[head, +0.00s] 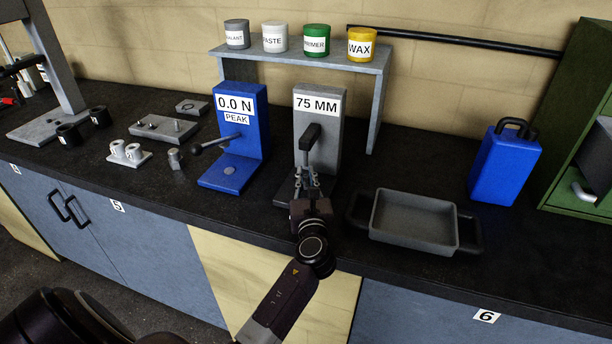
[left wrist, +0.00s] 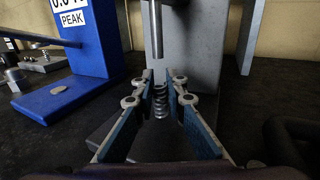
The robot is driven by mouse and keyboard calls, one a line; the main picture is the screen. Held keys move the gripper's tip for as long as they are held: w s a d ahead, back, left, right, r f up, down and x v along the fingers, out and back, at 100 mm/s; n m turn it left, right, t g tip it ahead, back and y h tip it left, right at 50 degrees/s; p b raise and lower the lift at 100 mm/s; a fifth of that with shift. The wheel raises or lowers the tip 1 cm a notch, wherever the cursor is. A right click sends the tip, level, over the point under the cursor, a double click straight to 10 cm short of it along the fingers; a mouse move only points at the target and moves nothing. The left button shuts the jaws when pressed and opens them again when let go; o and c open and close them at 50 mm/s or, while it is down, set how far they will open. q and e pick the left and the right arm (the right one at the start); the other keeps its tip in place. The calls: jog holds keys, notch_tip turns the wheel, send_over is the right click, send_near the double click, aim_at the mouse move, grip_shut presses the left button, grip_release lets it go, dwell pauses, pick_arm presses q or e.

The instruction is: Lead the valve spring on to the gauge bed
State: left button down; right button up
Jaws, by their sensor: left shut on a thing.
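The valve spring (left wrist: 160,101) is a small metal coil, upright between the fingers of my left gripper (left wrist: 161,90) in the left wrist view. The left gripper (head: 308,183) is shut on it, in front of the grey gauge (head: 318,105) marked 75 MM in the head view. The gauge's round metal plunger (left wrist: 155,32) hangs above and just beyond the spring. The gauge bed (head: 284,192) is largely hidden by my gripper; I cannot tell if the spring touches it. My right gripper is not in view.
The blue tester (head: 240,120) with a black-knobbed lever stands left of the gauge. A grey tray (head: 408,236) with dark handles lies to the right. A shelf (head: 300,57) with several small tins stands behind. A blue can (head: 506,165) stands farther right.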

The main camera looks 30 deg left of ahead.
pick_arm(q)
jog(key=shift+f, duration=0.1)
jog(key=c, duration=1.9)
grip_release()
jog(key=v, duration=1.2)
jog(key=shift+d, duration=0.1)
jog(key=shift+p+v, duration=0.3)
jog(key=shift+v, duration=3.15)
jog(key=shift+d, duration=0.1)
